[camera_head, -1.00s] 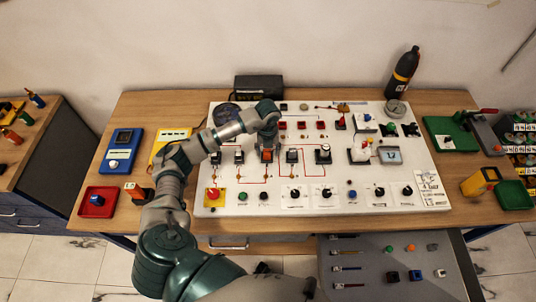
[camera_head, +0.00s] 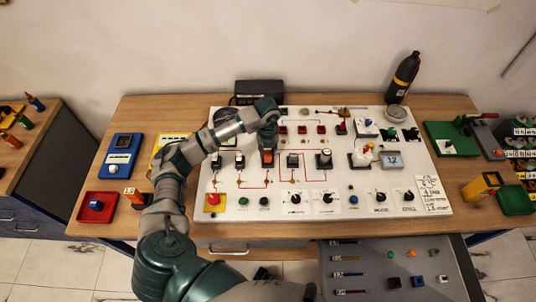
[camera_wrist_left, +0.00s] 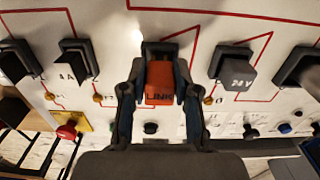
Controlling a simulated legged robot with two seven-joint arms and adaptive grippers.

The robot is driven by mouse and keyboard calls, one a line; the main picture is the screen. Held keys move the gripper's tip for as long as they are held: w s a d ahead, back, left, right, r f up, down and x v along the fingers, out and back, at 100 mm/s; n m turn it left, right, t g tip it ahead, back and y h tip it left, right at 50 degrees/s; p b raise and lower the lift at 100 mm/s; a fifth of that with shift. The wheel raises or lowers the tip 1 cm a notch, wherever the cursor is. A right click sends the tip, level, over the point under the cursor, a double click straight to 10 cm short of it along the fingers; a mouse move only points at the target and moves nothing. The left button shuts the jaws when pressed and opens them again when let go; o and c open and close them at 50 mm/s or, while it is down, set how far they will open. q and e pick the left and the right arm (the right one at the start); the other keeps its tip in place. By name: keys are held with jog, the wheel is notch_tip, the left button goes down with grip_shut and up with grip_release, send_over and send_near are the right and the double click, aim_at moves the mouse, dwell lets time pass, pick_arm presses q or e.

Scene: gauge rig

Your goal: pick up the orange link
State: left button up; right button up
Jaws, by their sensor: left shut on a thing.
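The orange link (camera_head: 267,158) is at the middle-left of the white panel (camera_head: 340,172), in the row of black switches. In the left wrist view the orange link (camera_wrist_left: 160,84), marked "LINK", is upright between the two fingers, with a dark holder behind its top. My left gripper (camera_head: 268,142) reaches down over it from above. In the wrist view the left gripper (camera_wrist_left: 160,95) is shut on the link, one finger on each side. Whether the link is clear of its holder I cannot tell. My right gripper is not in view.
Black switches (camera_wrist_left: 234,68) stand close on both sides of the link. A red knob on a yellow plate (camera_head: 214,200) is in front to the left. A grey meter (camera_head: 390,160) and a black bottle (camera_head: 402,78) are to the right. An open drawer (camera_head: 440,285) holds small parts.

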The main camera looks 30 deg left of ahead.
pick_arm(q)
jog(key=s+d, duration=0.1)
jog(key=s, duration=0.1)
jog(key=s+d+r, duration=0.1)
jog(key=s+d, duration=0.1)
jog(key=s, duration=0.1)
jog(key=s+d+b, duration=0.1)
jog(key=s+d, duration=0.1)
jog(key=shift+s+r, duration=0.25)
jog(key=shift+r, duration=0.05)
jog(key=s+d, duration=0.1)
jog(key=s, duration=0.1)
jog(key=s+d, duration=0.1)
jog(key=s, duration=0.1)
jog(key=s+d, duration=0.1)
jog(key=d, duration=0.1)
jog(key=shift+s+r, duration=0.4)
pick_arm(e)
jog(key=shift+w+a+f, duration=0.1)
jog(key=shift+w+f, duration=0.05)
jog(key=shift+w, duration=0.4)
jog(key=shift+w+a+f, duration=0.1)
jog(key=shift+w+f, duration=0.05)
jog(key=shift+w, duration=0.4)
